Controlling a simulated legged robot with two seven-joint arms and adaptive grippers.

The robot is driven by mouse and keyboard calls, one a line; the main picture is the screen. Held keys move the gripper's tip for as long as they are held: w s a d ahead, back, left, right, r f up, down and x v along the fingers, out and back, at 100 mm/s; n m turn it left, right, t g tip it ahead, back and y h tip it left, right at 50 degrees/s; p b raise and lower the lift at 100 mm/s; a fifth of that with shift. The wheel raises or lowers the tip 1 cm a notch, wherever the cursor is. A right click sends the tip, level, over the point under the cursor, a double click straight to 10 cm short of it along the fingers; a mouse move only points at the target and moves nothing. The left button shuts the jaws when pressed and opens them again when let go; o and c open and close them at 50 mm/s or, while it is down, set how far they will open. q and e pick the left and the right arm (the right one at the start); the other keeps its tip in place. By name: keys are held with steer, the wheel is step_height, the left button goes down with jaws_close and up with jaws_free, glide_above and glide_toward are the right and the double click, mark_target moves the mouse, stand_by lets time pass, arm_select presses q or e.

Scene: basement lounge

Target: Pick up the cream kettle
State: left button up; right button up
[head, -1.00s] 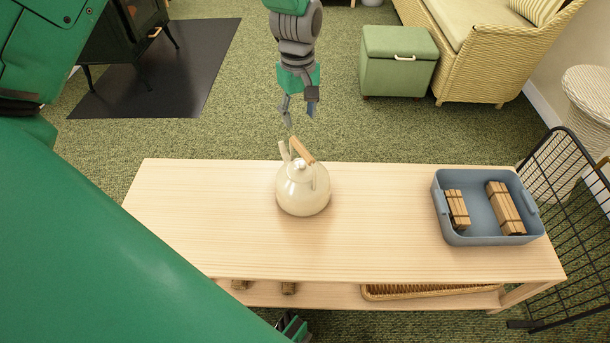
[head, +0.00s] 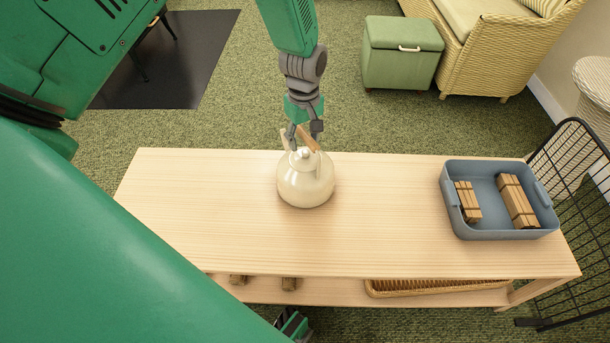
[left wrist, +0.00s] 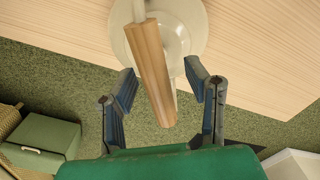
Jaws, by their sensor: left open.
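The cream kettle (head: 305,186) stands upright on the pale wooden table, near its far edge. Its wooden handle (head: 308,138) arches over the top. My left gripper (head: 305,140) comes down from the top of the head view to the handle. In the left wrist view, the handle (left wrist: 151,70) runs between the two spread fingers of my left gripper (left wrist: 160,72), with gaps visible on both sides. The kettle's pale body (left wrist: 192,30) lies beyond it. The left gripper is open.
The table (head: 230,230) has free room around the kettle. A blue-grey tray (head: 490,236) with wooden bundles sits at its right end. A black wire screen (head: 575,200) stands beside that end. A lower shelf holds a wicker tray (head: 430,287). A green storage stool (head: 402,55) stands behind.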

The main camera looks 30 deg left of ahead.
arm_select(q)
steer(key=shift+d+r, duration=0.15)
steer(key=shift+d, duration=0.25)
steer(key=shift+a+p, duration=0.1)
steer(key=shift+p, duration=0.2)
steer(key=shift+a+f, duration=0.25)
steer(key=shift+d, duration=0.15)
jaws_close()
steer(key=shift+w+r, duration=0.1)
